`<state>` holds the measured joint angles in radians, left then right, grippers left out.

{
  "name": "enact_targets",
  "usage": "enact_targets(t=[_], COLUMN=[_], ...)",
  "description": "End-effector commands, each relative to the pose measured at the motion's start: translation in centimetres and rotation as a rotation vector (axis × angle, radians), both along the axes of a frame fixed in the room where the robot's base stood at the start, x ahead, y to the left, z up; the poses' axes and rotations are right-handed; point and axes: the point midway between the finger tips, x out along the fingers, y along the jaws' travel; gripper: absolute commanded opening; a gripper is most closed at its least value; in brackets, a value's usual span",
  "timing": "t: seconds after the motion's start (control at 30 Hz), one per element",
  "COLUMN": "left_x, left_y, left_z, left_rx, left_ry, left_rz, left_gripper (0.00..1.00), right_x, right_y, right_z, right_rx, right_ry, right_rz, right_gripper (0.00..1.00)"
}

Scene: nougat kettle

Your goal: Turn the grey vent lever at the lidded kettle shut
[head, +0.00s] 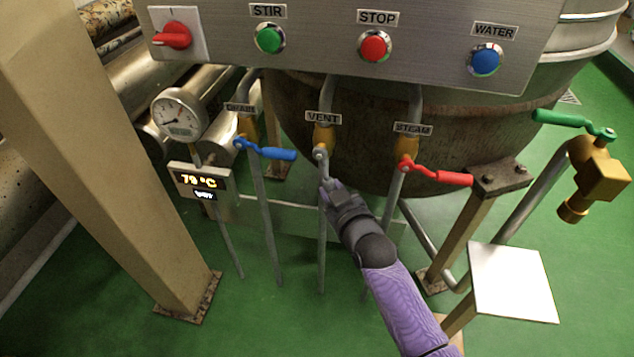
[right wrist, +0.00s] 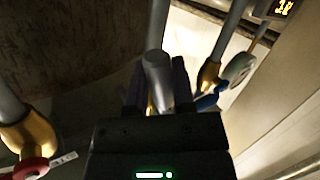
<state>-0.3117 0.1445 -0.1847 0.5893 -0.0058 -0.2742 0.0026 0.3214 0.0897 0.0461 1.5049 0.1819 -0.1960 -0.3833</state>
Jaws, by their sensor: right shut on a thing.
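The grey vent lever (head: 320,157) sits on a brass valve under the VENT label (head: 323,118), in front of the kettle (head: 440,135). Its pivot end shows in the head view, and it points down, roughly along its pipe. My right gripper (head: 327,186) is shut on the lower part of the lever, coming from below. In the right wrist view the grey lever (right wrist: 157,82) shows between the two dark fingers of the same gripper (right wrist: 158,88). The lever's far end is hidden by the gripper. My left gripper is not in view.
A blue lever (head: 268,151) is close on the left and a red lever (head: 440,175) on the right. Above is a panel with STIR, STOP and WATER buttons (head: 375,46). A temperature display (head: 197,182) and a post (head: 110,150) stand left.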

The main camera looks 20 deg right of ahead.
Motion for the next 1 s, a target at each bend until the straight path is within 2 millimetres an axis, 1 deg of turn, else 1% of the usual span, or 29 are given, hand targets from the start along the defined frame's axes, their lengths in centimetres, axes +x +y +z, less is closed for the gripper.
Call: enact_targets(t=[0.03,0.2,0.5,0.8,1.0], left_x=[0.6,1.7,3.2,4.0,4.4], left_y=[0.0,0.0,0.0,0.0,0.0], left_z=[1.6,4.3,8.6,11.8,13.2], left_rx=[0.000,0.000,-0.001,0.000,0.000], left_ry=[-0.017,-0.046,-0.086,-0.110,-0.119], left_rz=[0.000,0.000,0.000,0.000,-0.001], left_gripper=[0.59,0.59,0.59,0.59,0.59], right_x=[-0.2,-0.7,-1.7,-2.5,-2.8], right_y=[-0.6,-2.1,-3.7,-4.7,-5.2], right_z=[1.4,1.9,3.1,4.8,6.0], right_rx=[-0.035,-0.166,-0.400,-0.636,-0.781], right_ry=[0.020,0.111,0.272,0.432,0.529], right_rz=[0.000,-0.001,-0.001,0.000,-0.001], right_gripper=[0.00,0.00,0.00,0.00,0.00])
